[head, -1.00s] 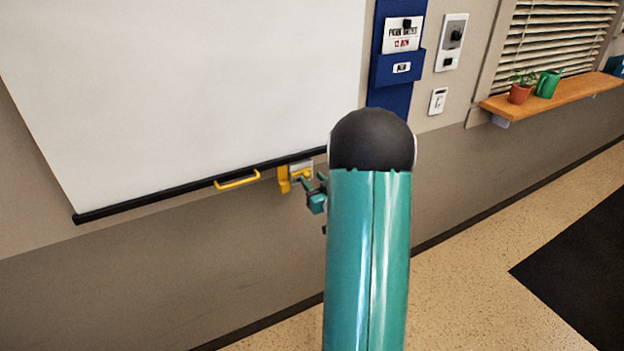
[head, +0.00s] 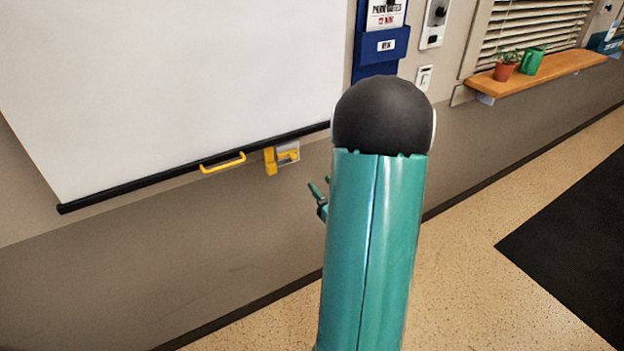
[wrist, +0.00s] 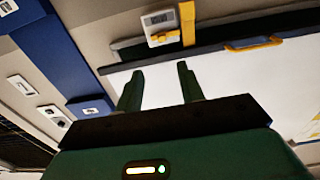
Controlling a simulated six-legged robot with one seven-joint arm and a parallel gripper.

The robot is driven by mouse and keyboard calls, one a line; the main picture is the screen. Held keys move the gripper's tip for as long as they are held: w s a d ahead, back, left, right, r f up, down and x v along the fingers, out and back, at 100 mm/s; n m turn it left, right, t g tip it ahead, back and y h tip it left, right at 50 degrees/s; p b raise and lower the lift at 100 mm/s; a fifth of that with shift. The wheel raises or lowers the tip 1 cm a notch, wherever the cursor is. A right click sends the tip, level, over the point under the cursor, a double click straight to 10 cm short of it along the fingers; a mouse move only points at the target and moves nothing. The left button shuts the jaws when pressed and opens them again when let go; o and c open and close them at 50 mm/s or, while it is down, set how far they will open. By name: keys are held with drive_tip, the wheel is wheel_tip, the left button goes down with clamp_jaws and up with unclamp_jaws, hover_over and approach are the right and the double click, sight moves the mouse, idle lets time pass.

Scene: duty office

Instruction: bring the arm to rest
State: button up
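My gripper (head: 321,186) is partly hidden behind my teal arm in the head view; its two green fingers stick out left of the arm. In the wrist view my gripper (wrist: 157,67) has its two fingers spread apart with nothing between them. It is clear of the yellow wall catch (head: 271,160), which sits up and left of the fingers in the head view.
A white screen (head: 170,80) hangs on the wall, with a black bottom bar and yellow handle (head: 223,163). A blue wall holder (head: 377,50) is to its right. A wooden shelf (head: 540,76) holds a potted plant and green can. A dark mat (head: 575,250) lies on open floor.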

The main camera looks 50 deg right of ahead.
drive_tip(key=w+a+r+g, duration=0.3)
drive_tip(key=a+r, duration=0.2)
drive_tip(key=a, duration=0.2)
drive_tip(key=w+a+r+g, duration=0.3)
drive_tip(key=a+r, duration=0.2)
drive_tip(key=a, duration=0.3)
drive_tip(key=s+a+r+n+g+y, duration=0.1)
drive_tip(key=s+a+g+y, duration=0.1)
drive_tip(key=s+a, duration=0.5)
drive_tip(key=s+a+r+n+g+y, duration=0.2)
drive_tip(key=s+a, duration=0.6)
drive_tip(key=a, duration=0.6)
drive_tip(key=shift+s+g+y, duration=0.3)
drive_tip(key=shift+g+y, duration=0.3)
drive_tip(key=shift+g, duration=0.2)
drive_tip(key=shift+r, duration=0.1)
